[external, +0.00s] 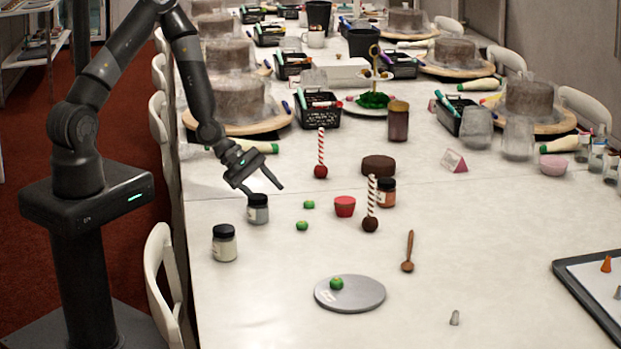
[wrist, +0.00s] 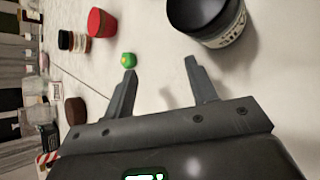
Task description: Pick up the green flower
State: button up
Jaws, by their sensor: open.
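Small round green pieces that look like the green flower lie on the white table in the external view: one (external: 309,204) right of the grey jar, another (external: 302,225) just nearer the camera, and a third (external: 337,284) on a grey round board (external: 372,305). The wrist view shows one green piece (wrist: 128,59) with a yellowish centre, just beyond the left fingertip; I cannot tell which one it is. My gripper (external: 268,188) is open and empty above the table, left of the two loose pieces. Its fingers also show in the wrist view (wrist: 160,68).
A grey jar (external: 258,209) with a dark lid stands just below my gripper; a pale jar (external: 224,243) is nearer. A red cup (external: 345,206), an orange-brown jar (external: 386,193) and a striped stick (external: 371,198) stand to the right. The front left table area is clear.

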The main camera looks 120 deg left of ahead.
aim_at(301, 207)
jog(key=a+n, duration=0.1)
jog(key=n, duration=0.1)
jog(key=a+f+n+t, duration=0.1)
jog(key=n, duration=0.1)
jog(key=shift+t, duration=0.3)
jog(key=n, duration=0.1)
jog(key=a+n+y, duration=0.1)
jog(key=n, duration=0.1)
jog(key=shift+a+r+t, duration=0.15)
jog(key=shift+a+t, duration=0.1)
jog(key=shift+t, duration=0.15)
jog(key=shift+a+r+n+t+y, duration=0.2)
jog(key=shift+a+n, duration=0.15)
jog(key=shift+n, duration=0.15)
jog(key=shift+a+r+n+t+y, duration=0.1)
jog(key=shift+a+n+t, duration=0.15)
jog(key=shift+n, duration=0.25)
jog(key=shift+x, duration=3.75)
jog(key=shift+a, duration=0.1)
jog(key=shift+c, duration=0.5)
jog(key=c, duration=0.9)
